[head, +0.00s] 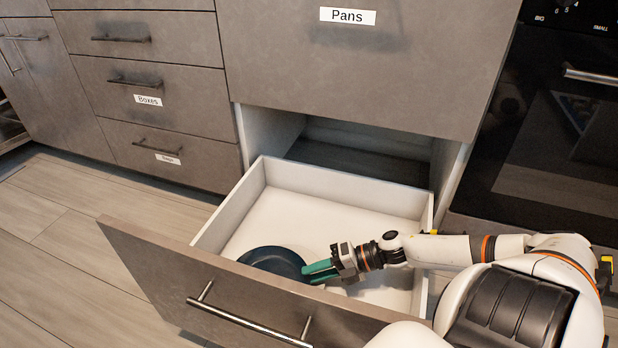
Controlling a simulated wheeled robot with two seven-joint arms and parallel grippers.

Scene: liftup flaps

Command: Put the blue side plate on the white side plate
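A dark blue plate (268,260) is inside the open lower drawer, near its front panel. The panel hides the plate's near edge. My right gripper (306,272) reaches into the drawer from the right, with its teal fingertips at the plate's right rim. The fingers look close together; whether they are shut on the rim is not clear. No white side plate can be made out in this view. My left gripper is not in view.
The drawer (228,205) is pulled far out, and its floor is otherwise clear. A closed front labelled "Pans" (420,70) is above it. Closed drawers (165,100) are to the left, and a dark oven (555,130) is to the right. Wooden floor (60,260) lies free at the left.

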